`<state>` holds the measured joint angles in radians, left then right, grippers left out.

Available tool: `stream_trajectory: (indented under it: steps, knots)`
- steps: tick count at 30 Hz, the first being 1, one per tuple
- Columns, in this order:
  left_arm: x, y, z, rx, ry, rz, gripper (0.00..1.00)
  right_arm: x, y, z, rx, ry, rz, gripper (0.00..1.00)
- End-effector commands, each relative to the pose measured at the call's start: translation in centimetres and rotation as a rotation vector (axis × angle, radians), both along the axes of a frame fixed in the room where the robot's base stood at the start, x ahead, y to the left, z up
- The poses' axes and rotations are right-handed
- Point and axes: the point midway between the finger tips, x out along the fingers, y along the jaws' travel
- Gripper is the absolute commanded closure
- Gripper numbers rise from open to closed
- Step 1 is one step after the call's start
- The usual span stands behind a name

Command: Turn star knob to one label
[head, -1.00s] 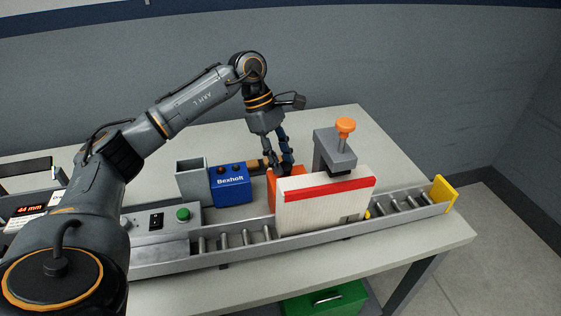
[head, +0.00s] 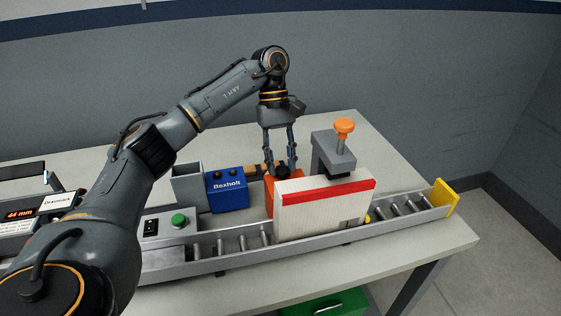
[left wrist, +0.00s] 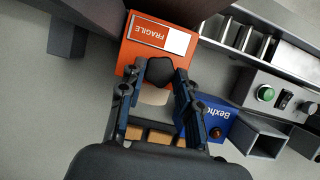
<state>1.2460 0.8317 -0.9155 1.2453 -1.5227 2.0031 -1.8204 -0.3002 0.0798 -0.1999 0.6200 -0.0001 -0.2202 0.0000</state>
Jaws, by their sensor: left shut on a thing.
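The dark star knob (left wrist: 155,68) shows in the left wrist view, between my fingertips, in front of an orange box (left wrist: 132,50) with a white and red FRAGILE label (left wrist: 160,36). My left gripper (head: 281,170) reaches down from above at the orange box (head: 260,198), behind a large white box. The gripper (left wrist: 160,74) is shut on the knob, one finger on each side. The knob is hard to make out in the head view. I cannot read any setting labels around it. My right gripper is not in view.
A blue Bexholt unit (head: 227,190) and a grey open bin (head: 187,184) stand left of the gripper. The white box with a red stripe (head: 322,210) sits on the roller conveyor (head: 360,228). A grey clamp with an orange knob (head: 343,127) stands at right.

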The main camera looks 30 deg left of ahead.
Motion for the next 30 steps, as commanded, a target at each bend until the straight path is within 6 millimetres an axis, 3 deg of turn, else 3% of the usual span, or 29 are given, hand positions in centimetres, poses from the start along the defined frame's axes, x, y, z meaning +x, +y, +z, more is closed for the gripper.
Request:
stream_trajectory:
  steps: [16,17,20,30]
  knots:
    - [0.01,0.01,-0.12,0.002,0.001,-0.025,0.98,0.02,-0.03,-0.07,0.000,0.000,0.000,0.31]
    - [0.01,0.01,-0.12,0.002,0.001,-0.025,0.63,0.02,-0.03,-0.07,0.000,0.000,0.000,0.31]
    - [0.01,0.01,-0.12,0.002,0.001,-0.025,0.44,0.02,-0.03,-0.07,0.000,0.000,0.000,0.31]
    - [0.08,0.05,0.13,0.001,-0.001,-0.024,0.44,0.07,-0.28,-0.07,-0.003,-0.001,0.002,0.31]
